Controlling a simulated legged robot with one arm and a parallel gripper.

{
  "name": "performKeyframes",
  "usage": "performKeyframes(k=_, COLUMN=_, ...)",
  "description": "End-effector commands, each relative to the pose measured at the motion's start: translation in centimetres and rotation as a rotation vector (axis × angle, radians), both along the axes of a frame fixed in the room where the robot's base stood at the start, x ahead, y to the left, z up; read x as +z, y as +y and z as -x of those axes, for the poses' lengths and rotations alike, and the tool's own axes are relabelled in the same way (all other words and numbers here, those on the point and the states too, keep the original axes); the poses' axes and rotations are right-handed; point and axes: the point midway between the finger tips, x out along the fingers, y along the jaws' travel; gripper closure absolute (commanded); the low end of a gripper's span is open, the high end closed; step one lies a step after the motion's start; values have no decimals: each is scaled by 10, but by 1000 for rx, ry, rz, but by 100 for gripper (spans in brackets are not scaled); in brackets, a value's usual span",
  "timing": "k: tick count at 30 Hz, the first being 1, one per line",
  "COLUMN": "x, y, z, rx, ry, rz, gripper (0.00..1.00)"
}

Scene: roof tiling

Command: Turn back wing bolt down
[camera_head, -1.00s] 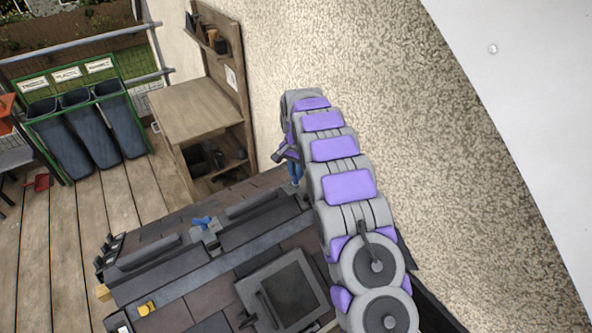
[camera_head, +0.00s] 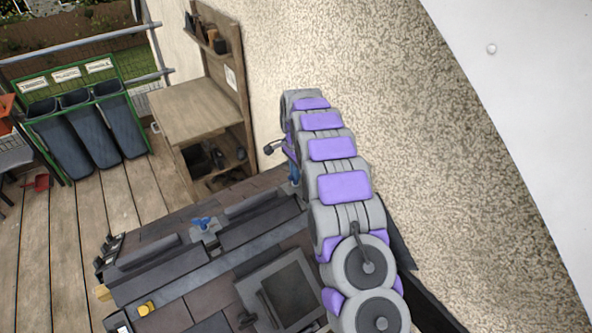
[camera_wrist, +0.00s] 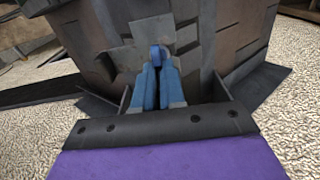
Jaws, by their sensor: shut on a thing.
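The blue wing bolt (camera_wrist: 156,53) is between the tips of my gripper (camera_wrist: 157,70) in the wrist view. The blue fingers are close together and shut on it, hiding most of its body. In the head view my gripper (camera_head: 294,174) points down at the far right end of the dark tiled roof piece, and the bolt there is hidden by my arm. A second blue wing bolt (camera_head: 203,223) stands on a grey clamp nearer the middle of the roof piece, apart from my gripper.
A framed roof window (camera_head: 280,300) and a yellow piece (camera_head: 146,309) lie at the near side. A wooden shelf bench (camera_head: 200,105) stands behind. The rough wall (camera_head: 370,110) is close on the right. Bins (camera_head: 90,130) and open deck are at left.

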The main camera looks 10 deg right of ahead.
Motion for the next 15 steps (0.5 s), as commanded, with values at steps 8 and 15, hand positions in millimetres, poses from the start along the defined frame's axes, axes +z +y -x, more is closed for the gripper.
performKeyframes(k=8, x=5, y=2, z=-3, rx=-208, ry=-14, rz=-1, gripper=100)
performKeyframes(k=15, x=5, y=2, z=-4, rx=-322, ry=-14, rz=-3, gripper=100)
